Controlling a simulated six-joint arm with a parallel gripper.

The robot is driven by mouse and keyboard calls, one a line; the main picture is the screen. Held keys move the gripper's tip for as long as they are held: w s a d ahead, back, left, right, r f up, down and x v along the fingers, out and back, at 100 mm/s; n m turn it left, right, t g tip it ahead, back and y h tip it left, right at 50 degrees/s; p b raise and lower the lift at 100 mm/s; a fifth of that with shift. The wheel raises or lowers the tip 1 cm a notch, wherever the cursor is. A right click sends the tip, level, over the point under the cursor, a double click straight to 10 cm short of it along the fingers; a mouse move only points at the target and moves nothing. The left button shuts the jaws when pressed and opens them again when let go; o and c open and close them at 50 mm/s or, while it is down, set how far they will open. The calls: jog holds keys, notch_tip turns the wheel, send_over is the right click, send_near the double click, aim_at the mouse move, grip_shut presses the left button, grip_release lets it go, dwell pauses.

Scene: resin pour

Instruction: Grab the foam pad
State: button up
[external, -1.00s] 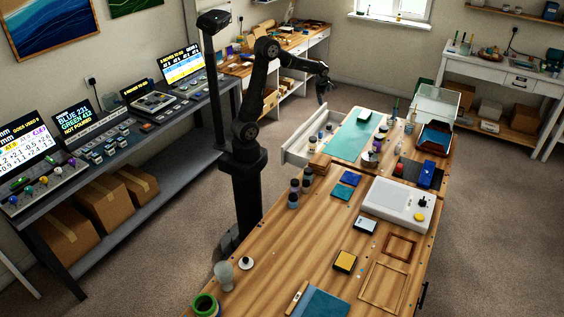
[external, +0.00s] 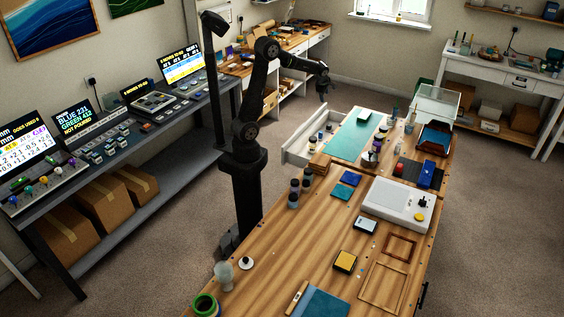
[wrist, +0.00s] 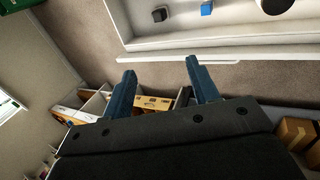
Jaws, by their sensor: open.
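My gripper (external: 323,95) hangs in the air above the far end of the open white drawer (external: 297,155), at the bench's left side. In the wrist view its two blue fingers (wrist: 160,70) are spread apart with nothing between them. I cannot tell for certain which object is the foam pad. A yellow-topped pad with a dark edge (external: 345,262) lies on the near part of the bench, far from my gripper. In the wrist view a small blue block (wrist: 207,8) and a small dark block (wrist: 159,14) lie in a pale tray-like space beyond the fingers.
A teal mat (external: 350,140) covers part of the far bench. Dark bottles (external: 294,193) stand by its left edge. A white device (external: 398,204) and wooden frames (external: 384,286) sit to the right. The wooden surface left of the yellow-topped pad is mostly clear.

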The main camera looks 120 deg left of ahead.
jog(key=m+h, duration=0.3)
jog(key=m, duration=1.5)
send_over(329, 125)
jog(key=d, duration=0.2)
notch_tip(329, 125, down, 12)
jog(key=f, duration=0.4)
jog(key=a+f, duration=0.1)
jog(key=f, duration=0.7)
jog(key=shift+w+a, duration=0.25)
jog(key=shift+w, duration=0.05)
jog(key=shift+s+a+f, duration=0.15)
jog(key=shift+a+f, duration=0.05)
jog(key=shift+f, duration=1.15)
jog(key=shift+s+a+f, duration=0.15)
jog(key=shift+f, duration=1.2)
jog(key=shift+c, duration=0.4)
jog(key=c, duration=0.8)
jog(key=shift+c, duration=0.2)
